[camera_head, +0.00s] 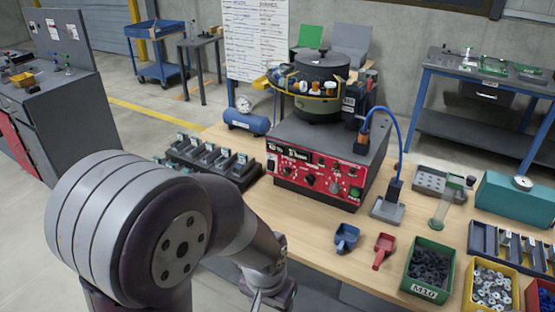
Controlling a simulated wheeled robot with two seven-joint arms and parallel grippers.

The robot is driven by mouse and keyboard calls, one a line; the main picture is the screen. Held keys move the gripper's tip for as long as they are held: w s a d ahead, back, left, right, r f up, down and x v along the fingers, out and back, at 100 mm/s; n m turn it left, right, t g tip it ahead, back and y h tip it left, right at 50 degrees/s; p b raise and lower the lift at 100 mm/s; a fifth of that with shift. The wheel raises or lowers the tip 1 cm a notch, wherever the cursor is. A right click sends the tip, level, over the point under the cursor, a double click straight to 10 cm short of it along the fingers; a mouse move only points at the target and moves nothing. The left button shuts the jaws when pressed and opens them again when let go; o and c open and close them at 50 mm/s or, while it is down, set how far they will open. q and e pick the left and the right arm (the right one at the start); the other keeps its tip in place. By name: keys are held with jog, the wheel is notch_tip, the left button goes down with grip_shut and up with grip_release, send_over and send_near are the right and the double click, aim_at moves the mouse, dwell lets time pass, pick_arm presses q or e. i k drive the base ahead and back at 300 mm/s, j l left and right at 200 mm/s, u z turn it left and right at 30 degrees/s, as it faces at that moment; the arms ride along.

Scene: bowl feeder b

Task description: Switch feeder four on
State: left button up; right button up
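A bowl feeder with a black bowl (318,75) and a yellow rim carrying orange and white parts stands on a grey control box (372,150). The box's red front panel (300,172) has knobs, a display, a rocker switch (271,163) at its left end and a green button (354,192) at lower right. Which control belongs to feeder four I cannot read, nor the switch positions. My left arm crosses the lower left; its gripper (262,297) is at the bottom edge, partly cut off, below and in front of the panel, apart from it. My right gripper is out of view.
A dark rack of several units (212,158) lies left of the box, near a blue tank (246,123). In front are blue (346,237) and red (383,250) scoops. A green bin (429,270) and other bins stand right. Wooden tabletop (310,232) is bare before the panel.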

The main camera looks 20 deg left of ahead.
aim_at(269, 162)
jog(key=i+j, duration=0.75)
jog(key=i, duration=0.25)
